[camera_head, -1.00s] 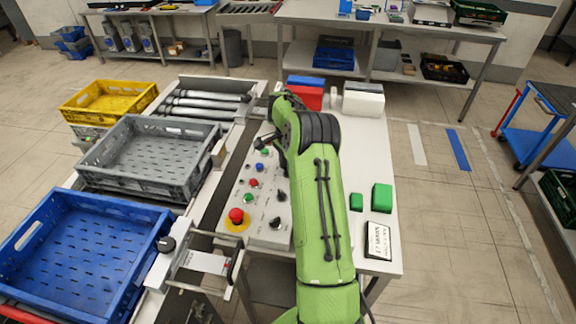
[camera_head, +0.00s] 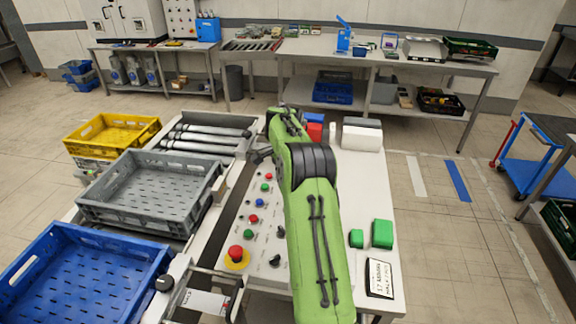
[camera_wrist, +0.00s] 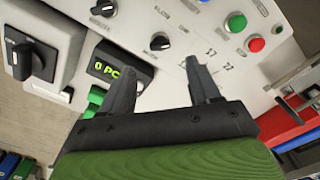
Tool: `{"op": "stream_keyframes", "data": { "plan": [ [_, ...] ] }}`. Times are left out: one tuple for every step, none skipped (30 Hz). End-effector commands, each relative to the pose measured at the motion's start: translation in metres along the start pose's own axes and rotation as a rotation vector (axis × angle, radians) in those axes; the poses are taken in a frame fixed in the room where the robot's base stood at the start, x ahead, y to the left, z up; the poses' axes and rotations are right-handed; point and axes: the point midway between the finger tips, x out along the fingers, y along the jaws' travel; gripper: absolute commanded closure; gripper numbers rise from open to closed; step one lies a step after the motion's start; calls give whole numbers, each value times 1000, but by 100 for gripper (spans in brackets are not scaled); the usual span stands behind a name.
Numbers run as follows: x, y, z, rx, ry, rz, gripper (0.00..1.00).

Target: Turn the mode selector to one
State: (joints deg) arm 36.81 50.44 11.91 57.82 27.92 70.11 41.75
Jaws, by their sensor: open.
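My gripper (camera_wrist: 151,55) is open and empty in the wrist view, with its two dark fingers apart over the pale control panel (camera_wrist: 215,30). A small black rotary knob (camera_wrist: 159,41) shows just beyond the gap between the fingertips. Another black knob (camera_wrist: 103,8) is at the top edge. A larger black rotary handle (camera_wrist: 28,60) sits on a grey box at the left. I cannot read which of these is the mode selector, or its setting. In the head view, more black knobs (camera_head: 275,260) are at the panel's near end, and my arm covers part of the panel.
Red and green buttons stand on the panel, with a red emergency button (camera_head: 236,252) at its near end. Blue (camera_head: 150,262), grey (camera_head: 205,190) and yellow (camera_head: 140,122) crates stand left.

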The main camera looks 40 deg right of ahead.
Motion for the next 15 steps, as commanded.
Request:
{"op": "stream_keyframes", "data": {
  "plan": [
    [-19,-1,0,0,4,-3,38],
    [-28,-1,0,-1,3,-4,38],
    [-38,-1,0,-1,3,-3,38],
    [-46,-1,0,-2,3,-3,38],
    [-53,-1,0,-1,3,-3,38],
    [-60,0,0,-2,2,-2,38],
    [-66,-1,0,-1,2,-2,38],
    [-70,0,0,0,1,-1,38],
    [-74,0,0,-1,1,-1,38],
    [-77,0,0,-1,0,-1,38],
    [-78,0,0,-1,0,0,38],
    [-79,0,0,-1,0,1,38],
    [-80,0,0,-1,0,1,38],
    [-80,0,0,-1,0,1,38],
    [-80,0,0,-1,0,1,38]
  ]
}}
